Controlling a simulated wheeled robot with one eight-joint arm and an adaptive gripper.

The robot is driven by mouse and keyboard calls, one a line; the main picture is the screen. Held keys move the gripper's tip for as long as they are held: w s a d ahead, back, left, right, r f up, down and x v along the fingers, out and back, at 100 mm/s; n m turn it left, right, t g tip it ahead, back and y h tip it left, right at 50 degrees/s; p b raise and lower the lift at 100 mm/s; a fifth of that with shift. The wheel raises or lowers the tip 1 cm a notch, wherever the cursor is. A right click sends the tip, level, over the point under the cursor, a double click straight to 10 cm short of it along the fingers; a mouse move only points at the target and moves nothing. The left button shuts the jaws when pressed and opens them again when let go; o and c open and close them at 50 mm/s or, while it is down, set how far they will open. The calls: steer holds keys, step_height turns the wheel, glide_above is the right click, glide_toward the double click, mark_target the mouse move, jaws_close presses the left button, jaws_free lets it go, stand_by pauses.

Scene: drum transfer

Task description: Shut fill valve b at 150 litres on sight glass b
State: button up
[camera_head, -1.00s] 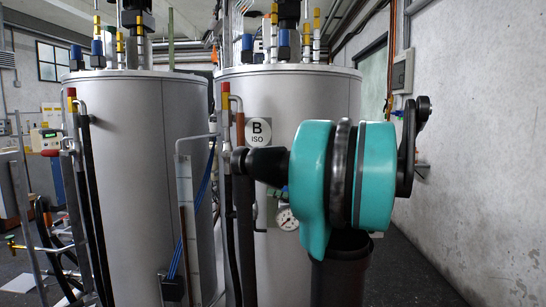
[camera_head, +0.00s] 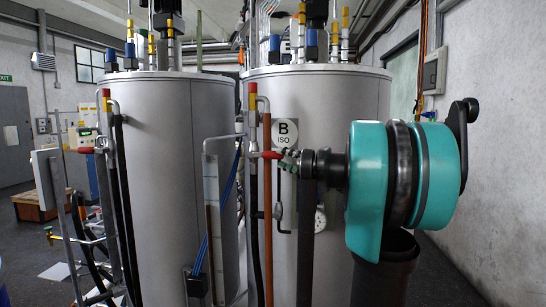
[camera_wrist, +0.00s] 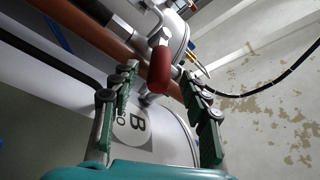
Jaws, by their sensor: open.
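Tank B, a grey drum marked "B ISO" (camera_head: 285,133), stands right of centre. A red valve handle (camera_head: 268,155) sits on pipework at its front, beside an orange-brown pipe. The wrist view shows a red handle (camera_wrist: 161,70) close up, lying between and beyond the two green fingers of my gripper (camera_wrist: 160,108). The fingers are spread and do not appear to touch it. In the head view my gripper (camera_head: 289,160) is small, just right of the red handle, and partly hidden by my arm. A sight glass (camera_head: 211,185) with a scale plate stands between the drums; its figures are too small to read.
A second grey drum (camera_head: 165,180) stands at the left with hoses and pipes in front. A pressure gauge (camera_head: 320,219) is partly hidden behind my arm. A plain wall (camera_head: 505,130) bounds the right side. A cable crosses the right of the wrist view.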

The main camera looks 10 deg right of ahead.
mark_target(273, 155)
steer(key=shift+x, duration=2.45)
jaws_close()
